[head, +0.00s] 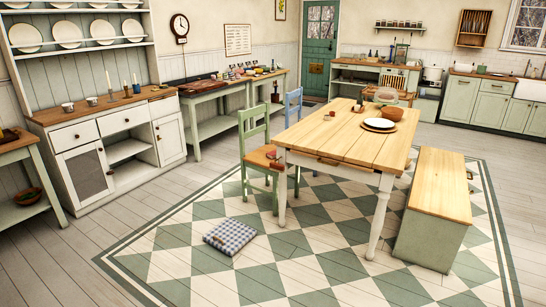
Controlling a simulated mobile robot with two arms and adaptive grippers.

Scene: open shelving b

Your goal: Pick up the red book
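I cannot make out a red book for certain. A small reddish item (271,155) shows at the front of the green chair's seat by the table, too small to identify. A dark reddish-brown flat thing (200,80) lies on the green side table along the back wall; I cannot tell what it is. Neither of my grippers shows in the head view.
A wooden table (335,135) with plates and bowls stands mid-room, a green chair (256,128) at its left and a bench (440,185) at its right. A checked cushion (230,237) lies on the floor. A dresser (80,135) lines the left wall. The front floor is otherwise open.

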